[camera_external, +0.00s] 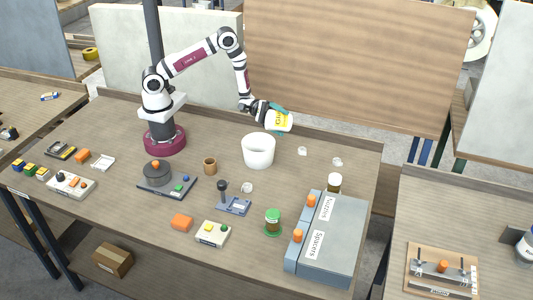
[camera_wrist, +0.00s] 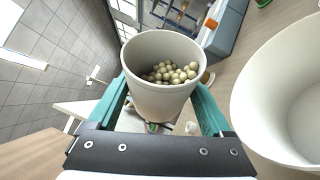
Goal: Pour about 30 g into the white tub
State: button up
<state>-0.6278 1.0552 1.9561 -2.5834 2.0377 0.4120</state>
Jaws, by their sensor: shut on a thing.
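In the wrist view the teal fingers grip the container (camera_wrist: 157,101) from both sides. Many pale beige balls (camera_wrist: 178,74) lie inside it, below the rim; none are seen leaving it. The white tub (camera_external: 258,152) stands upright on the table, below and slightly left of the container. It also shows at the right of the wrist view (camera_wrist: 265,108), apart from the container. The visible part of its inside looks empty.
A small brown cup (camera_external: 210,166) stands left of the tub. Small clear pieces (camera_external: 302,151) lie right of the tub.

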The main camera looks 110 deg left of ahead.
jog(key=shift+s+d+r+m+h, duration=0.25)
jog(key=shift+s+d+m+h, duration=0.05)
jog(key=shift+s+m, duration=0.3)
dwell(1.1)
jog(key=shift+s+d+f+m+t+h, duration=0.15)
jog(key=shift+f+m+t+h, duration=0.2)
jog(key=shift+m, duration=0.55)
dwell(1.6)
jog(key=shift+s+r+m+h, duration=0.2)
jog(key=shift+m+h, duration=0.25)
jog(key=shift+m, duration=0.35)
dwell(1.2)
